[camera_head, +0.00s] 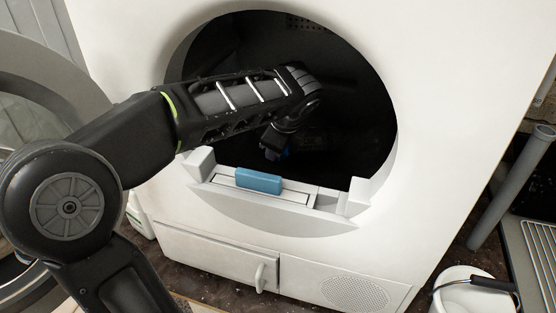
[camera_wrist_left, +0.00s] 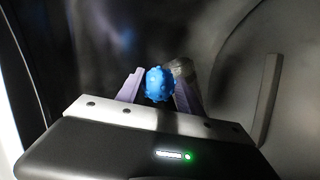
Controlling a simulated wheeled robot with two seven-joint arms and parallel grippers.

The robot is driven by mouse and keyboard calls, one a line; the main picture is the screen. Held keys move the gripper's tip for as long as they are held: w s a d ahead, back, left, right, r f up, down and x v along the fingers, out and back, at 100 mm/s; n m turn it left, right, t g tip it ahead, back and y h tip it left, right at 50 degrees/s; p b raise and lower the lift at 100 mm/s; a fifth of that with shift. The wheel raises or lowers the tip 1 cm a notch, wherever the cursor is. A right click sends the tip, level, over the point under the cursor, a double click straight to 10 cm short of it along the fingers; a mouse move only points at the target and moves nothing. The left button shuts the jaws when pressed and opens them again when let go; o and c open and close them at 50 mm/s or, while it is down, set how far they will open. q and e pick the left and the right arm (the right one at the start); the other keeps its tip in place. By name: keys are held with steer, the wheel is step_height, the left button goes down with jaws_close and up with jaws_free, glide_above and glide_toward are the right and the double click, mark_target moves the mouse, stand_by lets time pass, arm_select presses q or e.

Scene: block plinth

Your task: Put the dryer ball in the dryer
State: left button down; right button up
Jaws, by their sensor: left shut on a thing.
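The white dryer (camera_head: 420,60) stands ahead with its round opening uncovered and a dark drum (camera_head: 345,110) inside. My left arm reaches in through the opening. My left gripper (camera_wrist_left: 160,90) is shut on the blue, knobbly dryer ball (camera_wrist_left: 158,84), which sits between its two fingers inside the drum in the left wrist view. In the head view the ball is only a small blue patch (camera_head: 286,152) in the dark, low in the opening, and the fingers are hard to make out. My right gripper is in neither view.
The round dryer door (camera_head: 55,75) stands open at the left. A light ledge with a blue handle (camera_head: 258,181) lies along the opening's lower rim. A white bucket (camera_head: 465,290), a grey pipe (camera_head: 512,185) and a wire rack (camera_head: 542,255) are at the right.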

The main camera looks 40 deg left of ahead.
mark_target(278, 159)
arm_select(q)
step_height(278, 159, down, 5)
steer(key=shift+b, duration=1.2)
steer(key=c, duration=1)
jaws_free()
steer(key=shift+c, duration=0.2)
